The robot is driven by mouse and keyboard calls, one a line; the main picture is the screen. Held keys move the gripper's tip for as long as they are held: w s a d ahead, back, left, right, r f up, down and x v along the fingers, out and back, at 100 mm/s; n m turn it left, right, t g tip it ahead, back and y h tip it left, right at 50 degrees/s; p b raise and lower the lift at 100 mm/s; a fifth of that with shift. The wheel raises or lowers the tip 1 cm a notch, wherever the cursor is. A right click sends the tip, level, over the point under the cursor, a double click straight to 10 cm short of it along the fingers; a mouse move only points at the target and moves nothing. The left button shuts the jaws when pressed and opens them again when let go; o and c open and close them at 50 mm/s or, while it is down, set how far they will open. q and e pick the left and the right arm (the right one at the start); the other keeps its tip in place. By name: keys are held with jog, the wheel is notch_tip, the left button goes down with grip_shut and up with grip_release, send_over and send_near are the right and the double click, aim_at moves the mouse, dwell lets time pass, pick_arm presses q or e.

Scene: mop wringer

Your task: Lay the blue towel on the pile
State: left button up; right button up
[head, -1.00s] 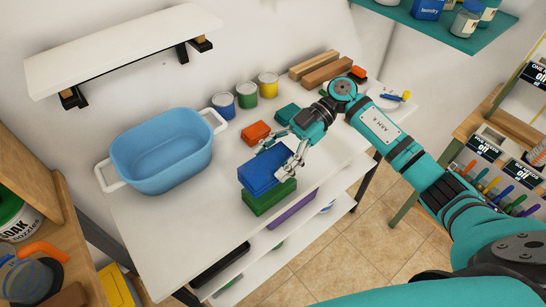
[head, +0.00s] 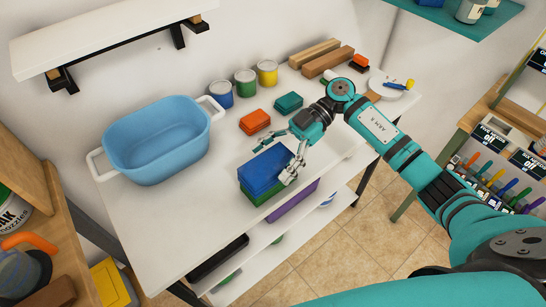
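The blue towel (head: 264,168) is a folded block lying flat on top of the folded green towel (head: 264,194); the two form a stack near the table's front edge. My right gripper (head: 278,155) is at the stack's far right end, with its fingers spread on either side of the blue towel. The upper finger looks clear of the towel; the lower finger is close against its right side, and I cannot tell whether it touches. My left gripper is not in view.
A blue tub (head: 158,142) stands at the table's left. An orange block (head: 255,122) and a teal block (head: 289,102) lie behind the stack, before several paint cans (head: 245,83). A wall shelf (head: 105,38) hangs above. The white tabletop (head: 195,215) is clear at front left.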

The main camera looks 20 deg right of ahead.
jog(key=shift+o, duration=0.7)
